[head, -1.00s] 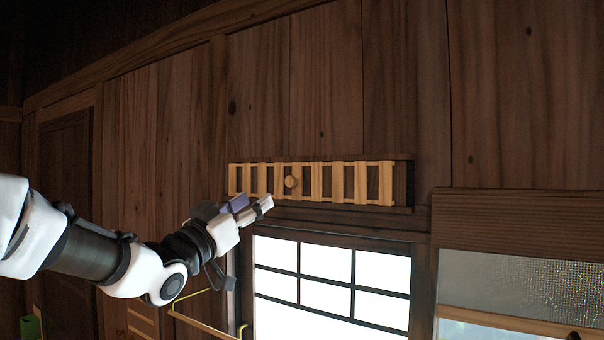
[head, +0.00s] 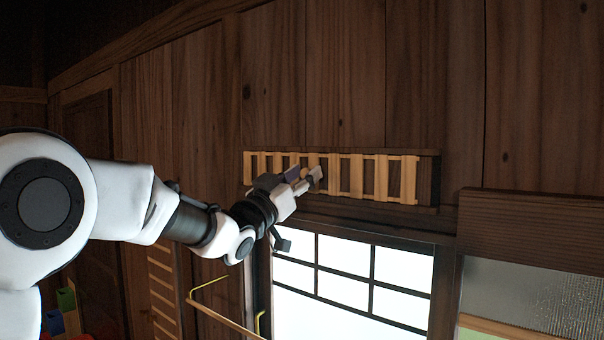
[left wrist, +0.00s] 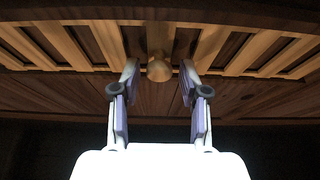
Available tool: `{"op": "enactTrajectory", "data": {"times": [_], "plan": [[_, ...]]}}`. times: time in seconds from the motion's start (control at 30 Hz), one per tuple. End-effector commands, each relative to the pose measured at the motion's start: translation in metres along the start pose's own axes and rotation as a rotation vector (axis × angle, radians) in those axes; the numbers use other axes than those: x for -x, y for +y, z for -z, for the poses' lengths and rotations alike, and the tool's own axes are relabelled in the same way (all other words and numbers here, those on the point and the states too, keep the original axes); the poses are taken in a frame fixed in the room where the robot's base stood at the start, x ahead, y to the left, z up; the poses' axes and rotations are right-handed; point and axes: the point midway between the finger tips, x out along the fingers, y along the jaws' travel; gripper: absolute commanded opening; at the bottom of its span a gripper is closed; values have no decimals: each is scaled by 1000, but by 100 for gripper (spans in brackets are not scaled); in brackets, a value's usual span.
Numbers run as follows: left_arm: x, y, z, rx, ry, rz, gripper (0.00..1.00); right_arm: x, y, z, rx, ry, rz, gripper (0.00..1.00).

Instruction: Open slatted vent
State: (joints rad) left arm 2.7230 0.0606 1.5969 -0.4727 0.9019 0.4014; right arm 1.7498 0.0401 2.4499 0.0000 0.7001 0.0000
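The slatted vent (head: 383,178) is a long light-wood grille set in a dark frame on the wall, above the bright window. Its round wooden knob (left wrist: 159,70) shows in the left wrist view, centred between my fingers. In the head view the knob is mostly hidden by my gripper. My left gripper (head: 309,178) is at the vent in the head view. In the left wrist view my left gripper (left wrist: 158,82) is open, with one finger on each side of the knob and a gap to both. My right gripper is not in view.
A bright paned window (head: 345,270) lies just below the vent. A thick wooden beam (head: 530,218) and a textured glass panel (head: 530,285) are at the right. A thin wooden bar (head: 222,316) stands out below my left arm. The wall above is bare.

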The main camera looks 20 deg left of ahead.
Motion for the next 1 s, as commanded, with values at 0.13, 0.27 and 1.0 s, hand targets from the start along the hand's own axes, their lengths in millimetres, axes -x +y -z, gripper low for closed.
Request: {"op": "enactTrajectory", "data": {"times": [0.13, 0.27, 1.0], "plan": [[0, 0, 0, 0, 0, 0, 0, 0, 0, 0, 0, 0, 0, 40], [0, 0, 0, 0, 1, 0, 0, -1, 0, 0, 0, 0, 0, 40], [0, 30, 0, -1, 0, -1, 50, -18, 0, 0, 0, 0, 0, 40]]}}
